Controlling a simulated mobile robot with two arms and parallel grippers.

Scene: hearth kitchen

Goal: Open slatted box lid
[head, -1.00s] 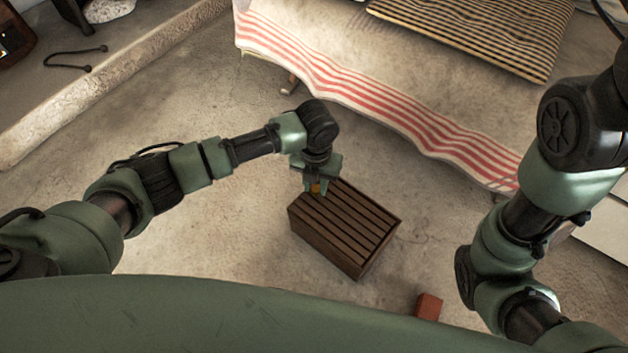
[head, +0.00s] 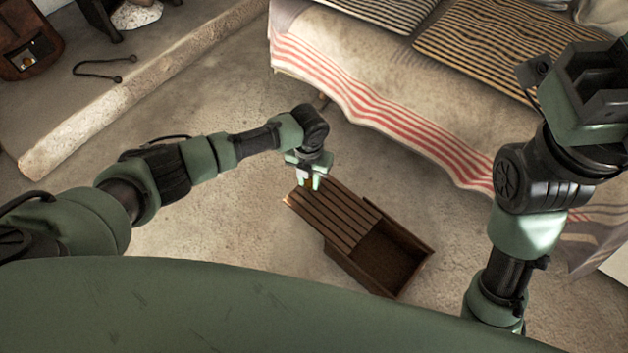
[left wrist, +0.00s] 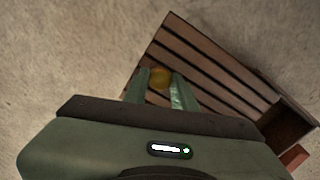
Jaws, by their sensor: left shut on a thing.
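The dark slatted box (head: 383,272) sits on the floor in the middle of the head view. Its slatted lid (head: 338,215) is slid toward the upper left and overhangs that end, leaving the right part of the box open. The visible interior looks empty. The lid also shows in the left wrist view (left wrist: 207,75). My left gripper (head: 309,186) is shut on the lid's small yellow knob (left wrist: 160,77), which sits between the fingers. My right gripper (head: 590,95) is raised at the upper right, and its fingers cannot be made out.
A bed or bench with a red-striped cloth (head: 390,125) and striped cushions (head: 480,50) stands behind the box. A stone ledge (head: 130,100) runs along the left. The floor left of the box is clear.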

